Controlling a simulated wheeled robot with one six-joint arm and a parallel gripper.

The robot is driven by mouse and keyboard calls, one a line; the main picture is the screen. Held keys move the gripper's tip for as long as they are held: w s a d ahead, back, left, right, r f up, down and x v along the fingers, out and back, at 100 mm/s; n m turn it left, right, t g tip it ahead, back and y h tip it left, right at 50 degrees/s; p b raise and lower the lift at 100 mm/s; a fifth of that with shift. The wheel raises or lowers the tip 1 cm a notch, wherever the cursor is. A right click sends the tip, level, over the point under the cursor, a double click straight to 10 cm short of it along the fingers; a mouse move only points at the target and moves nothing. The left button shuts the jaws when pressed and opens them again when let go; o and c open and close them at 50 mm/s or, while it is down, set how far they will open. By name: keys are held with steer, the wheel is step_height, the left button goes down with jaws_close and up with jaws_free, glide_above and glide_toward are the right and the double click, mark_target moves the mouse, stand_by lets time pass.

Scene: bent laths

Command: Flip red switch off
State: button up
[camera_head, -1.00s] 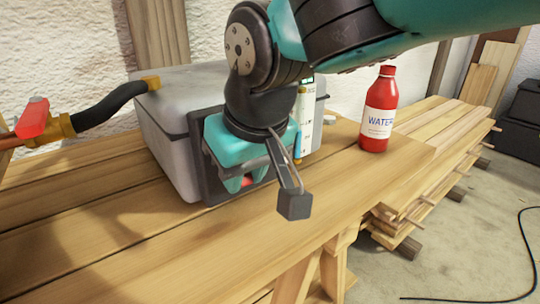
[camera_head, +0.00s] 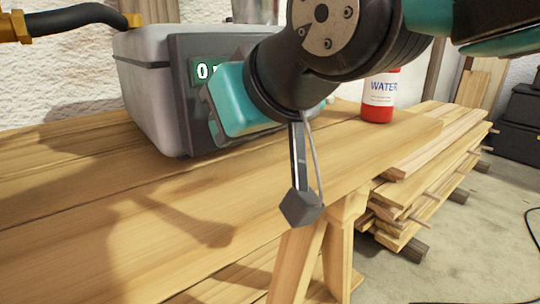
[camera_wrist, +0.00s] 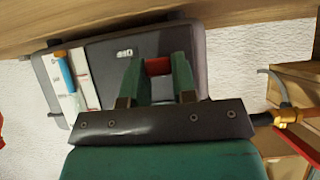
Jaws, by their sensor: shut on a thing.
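The red switch (camera_wrist: 158,66) shows in the wrist view on the dark front panel (camera_wrist: 110,50) of a grey box. My gripper (camera_wrist: 159,76) has a green finger on each side of it and is shut on it. The switch's exact tilt cannot be told. In the head view, my teal gripper is up against the dark panel (camera_head: 186,95) of the grey box (camera_head: 145,80) and hides the switch. A small lit display (camera_head: 204,71) on the panel shows a 0, with the rest covered by my gripper.
The box stands on a plank bench (camera_head: 90,240). A red water bottle (camera_head: 378,100) stands to the right, partly behind my arm. A black hose (camera_head: 75,20) with brass ends leads to the box. Stacked planks (camera_head: 430,170) lie at the right. The bench front is clear.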

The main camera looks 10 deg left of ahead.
steer(key=f+t+y+b, duration=0.1)
steer(key=y+b, duration=0.1)
steer(key=b, duration=0.3)
steer(key=shift+f+t, duration=0.35)
steer(key=shift+t, duration=0.05)
steer(key=shift+t+y+b, duration=0.3)
steer(key=shift+b, duration=0.4)
steer(key=shift+r, duration=0.15)
steer(key=o, duration=0.9)
